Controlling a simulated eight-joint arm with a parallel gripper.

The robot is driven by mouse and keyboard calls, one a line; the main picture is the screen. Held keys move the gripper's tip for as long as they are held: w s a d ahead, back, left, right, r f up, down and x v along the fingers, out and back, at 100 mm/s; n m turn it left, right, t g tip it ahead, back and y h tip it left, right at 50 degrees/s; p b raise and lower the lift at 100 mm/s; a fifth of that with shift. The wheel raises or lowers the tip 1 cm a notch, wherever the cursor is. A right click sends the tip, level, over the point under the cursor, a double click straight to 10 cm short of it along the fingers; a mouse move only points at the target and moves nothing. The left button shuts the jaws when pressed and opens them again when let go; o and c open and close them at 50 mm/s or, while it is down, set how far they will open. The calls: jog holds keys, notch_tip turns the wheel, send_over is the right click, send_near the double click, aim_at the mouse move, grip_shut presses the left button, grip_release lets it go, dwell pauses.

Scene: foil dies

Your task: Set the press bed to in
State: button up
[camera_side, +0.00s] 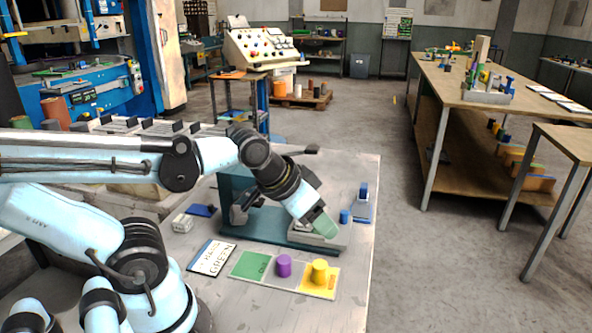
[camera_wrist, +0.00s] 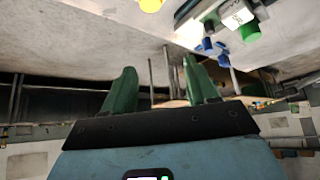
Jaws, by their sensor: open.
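A teal press (camera_side: 232,193) stands on the grey work table, partly hidden behind my arm. A pale grey slide or bed (camera_side: 337,240) shows at the right end of its base, with a blue knob (camera_side: 344,216) beside it. My gripper (camera_side: 322,226) points down over this grey part in the side view and covers some of it. I cannot tell whether it touches it or how far in the bed is. In the wrist view my gripper (camera_wrist: 157,68) has two green fingers standing apart, with nothing seen between them.
A blue object (camera_side: 363,194) stands right of the press. The table's right front is clear.

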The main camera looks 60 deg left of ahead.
dwell(0.4)
jog(key=shift+c, duration=0.9)
jog(key=shift+w+r, duration=0.1)
jog(key=shift+w, duration=0.05)
jog(key=r+m+g, duration=0.1)
jog(key=m+g, duration=0.4)
jog(key=g, duration=0.2)
send_over(343, 212)
notch_tip(343, 212, down, 12)
jog(key=shift+w+r, duration=0.15)
jog(key=shift+r, duration=0.1)
grip_shut()
